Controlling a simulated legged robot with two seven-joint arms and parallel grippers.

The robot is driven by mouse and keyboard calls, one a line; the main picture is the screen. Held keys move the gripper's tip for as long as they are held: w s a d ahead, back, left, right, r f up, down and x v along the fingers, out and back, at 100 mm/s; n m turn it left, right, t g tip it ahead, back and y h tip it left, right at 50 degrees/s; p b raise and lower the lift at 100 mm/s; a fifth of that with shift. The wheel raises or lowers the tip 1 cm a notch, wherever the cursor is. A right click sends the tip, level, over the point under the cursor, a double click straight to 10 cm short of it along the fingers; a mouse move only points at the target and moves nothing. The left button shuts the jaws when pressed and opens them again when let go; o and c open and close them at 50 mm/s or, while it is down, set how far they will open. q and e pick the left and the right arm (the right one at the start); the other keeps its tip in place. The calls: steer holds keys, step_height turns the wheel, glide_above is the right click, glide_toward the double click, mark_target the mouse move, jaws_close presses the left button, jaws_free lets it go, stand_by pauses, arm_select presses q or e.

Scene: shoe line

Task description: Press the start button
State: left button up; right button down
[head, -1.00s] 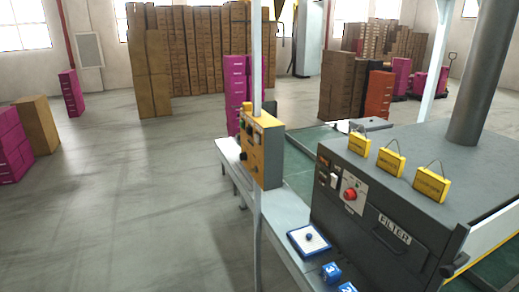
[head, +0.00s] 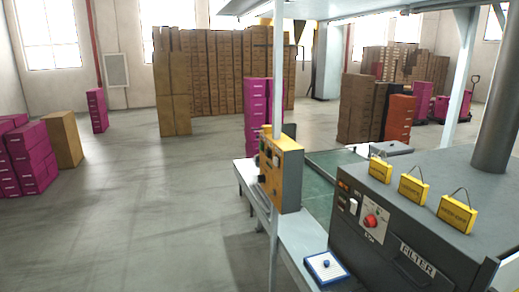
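A yellow control box (head: 288,178) with dark knobs or buttons on its left-facing side stands on a post at the near edge of the line. A grey machine (head: 345,250) labelled FILTER is to its right. It carries a red round button (head: 370,221) on a pale plate, with small switches beside it. I cannot tell which control is the start button. Neither of my grippers is in view.
Yellow tags (head: 413,188) stand on the machine's top. A pale vertical post (head: 277,70) rises beside the control box. The grey bench (head: 300,235) runs along the line. Magenta boxes (head: 33,158) and brown stacks (head: 225,80) stand farther off.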

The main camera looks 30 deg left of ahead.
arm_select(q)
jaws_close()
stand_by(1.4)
